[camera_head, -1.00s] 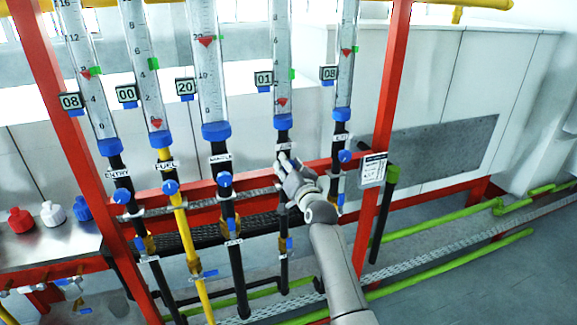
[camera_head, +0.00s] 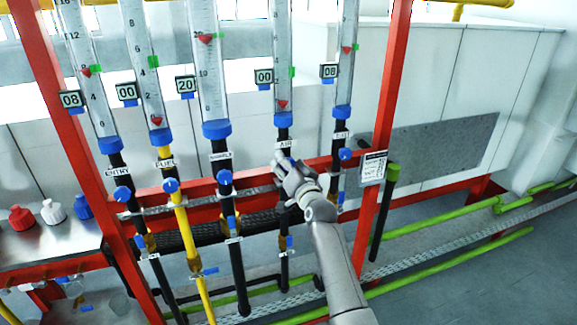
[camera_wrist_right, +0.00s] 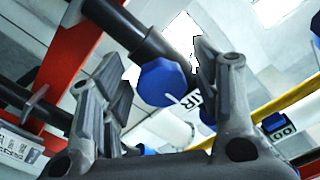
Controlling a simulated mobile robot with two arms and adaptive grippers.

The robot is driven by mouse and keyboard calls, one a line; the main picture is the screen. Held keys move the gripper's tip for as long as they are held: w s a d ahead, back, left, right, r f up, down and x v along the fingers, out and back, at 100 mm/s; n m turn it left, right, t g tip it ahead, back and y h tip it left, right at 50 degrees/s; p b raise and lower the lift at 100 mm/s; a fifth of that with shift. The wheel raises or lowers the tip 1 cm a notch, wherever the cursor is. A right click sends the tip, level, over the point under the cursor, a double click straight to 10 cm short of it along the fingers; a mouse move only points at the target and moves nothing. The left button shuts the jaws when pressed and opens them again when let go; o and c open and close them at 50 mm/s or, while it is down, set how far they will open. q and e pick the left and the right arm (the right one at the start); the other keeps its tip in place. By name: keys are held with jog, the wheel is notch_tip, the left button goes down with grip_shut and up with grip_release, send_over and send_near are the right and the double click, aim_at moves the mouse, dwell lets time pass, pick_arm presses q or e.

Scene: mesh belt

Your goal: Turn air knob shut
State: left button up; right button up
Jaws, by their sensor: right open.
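The air line is the black pipe under the AIR label (camera_head: 285,144), fourth from the left in the head view. Its flow tube display (camera_head: 264,77) reads 00, and the red float sits low in the tube. The air knob is hidden behind my right gripper (camera_head: 282,168) in the head view. In the right wrist view, a blue knob (camera_wrist_right: 162,82) with a white pointer mark sits between the two fingers of my right gripper (camera_wrist_right: 160,85). The fingers are open around it; I cannot tell whether they touch it. My left gripper is not in view.
Neighbouring lines carry blue knobs: supply (camera_head: 224,177), fuel (camera_head: 171,185), entry (camera_head: 122,194) and exit (camera_head: 345,154). A red frame post (camera_head: 385,100) stands to the right of my right gripper. Red, white and blue bottles (camera_head: 52,212) stand at the left.

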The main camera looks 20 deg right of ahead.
jog(key=s, duration=1.2)
jog(key=shift+d, duration=0.2)
jog(key=s+a+f+n+g+b, duration=0.1)
jog(key=s+a+f+n+g, duration=0.2)
jog(key=f, duration=1.4)
jog(key=s+a+f+g+b, duration=0.1)
jog(key=s+f+g, duration=0.25)
jog(key=f, duration=1.25)
jog(key=s+f+n+g+b, duration=0.15)
jog(key=s+f+g, duration=0.25)
jog(key=s+f, duration=1.4)
jog(key=s+d+f+n+g, duration=0.1)
jog(key=s+f+g, duration=0.1)
jog(key=s+f, duration=0.4)
jog(key=s+d+f+n+g+b, duration=0.1)
jog(key=s+f, duration=0.5)
jog(key=s, duration=1)
jog(key=s+d+f+n+g, duration=0.2)
jog(key=s+f, duration=0.5)
jog(key=s, duration=0.4)
jog(key=shift+s+d+g+h, duration=0.25)
jog(key=shift+s+g+h, duration=0.1)
jog(key=shift+g, duration=0.4)
